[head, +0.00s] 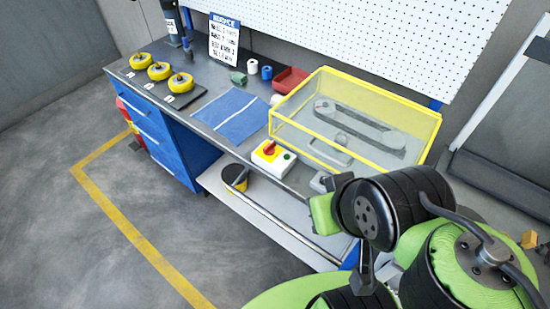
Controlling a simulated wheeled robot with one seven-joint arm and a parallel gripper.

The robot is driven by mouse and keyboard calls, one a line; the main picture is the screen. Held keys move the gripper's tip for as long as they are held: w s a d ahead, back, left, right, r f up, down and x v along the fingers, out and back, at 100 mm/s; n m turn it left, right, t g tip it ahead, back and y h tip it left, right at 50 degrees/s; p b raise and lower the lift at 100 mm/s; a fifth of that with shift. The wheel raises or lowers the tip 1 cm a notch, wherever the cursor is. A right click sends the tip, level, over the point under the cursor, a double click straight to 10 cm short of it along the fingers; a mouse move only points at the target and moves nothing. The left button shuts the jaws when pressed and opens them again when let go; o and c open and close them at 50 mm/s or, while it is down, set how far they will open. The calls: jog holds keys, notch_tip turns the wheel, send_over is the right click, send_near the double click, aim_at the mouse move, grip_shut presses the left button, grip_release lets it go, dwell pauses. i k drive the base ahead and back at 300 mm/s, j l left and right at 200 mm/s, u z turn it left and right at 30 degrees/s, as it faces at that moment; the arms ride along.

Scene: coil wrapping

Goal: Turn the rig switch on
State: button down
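No fingertips of my gripper can be made out, and nothing of mine covers the switch.
Under the guard lies a belt on pulleys (358,125). A blue mat (238,112) lies left of the switch. Yellow coils (181,83), a red bin (290,79) and small cups (252,66) stand farther back. A black and yellow bucket (235,178) is on the lower shelf.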

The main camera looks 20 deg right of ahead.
aim_at(269, 150)
jog(key=i+j, duration=0.15)
jog(key=j, duration=0.2)
jog(key=i+j, duration=0.15)
jog(key=j, duration=0.2)
jog(key=i+j, duration=0.15)
jog(key=j, duration=0.15)
jog(key=i+j, duration=0.15)
jog(key=j, duration=0.2)
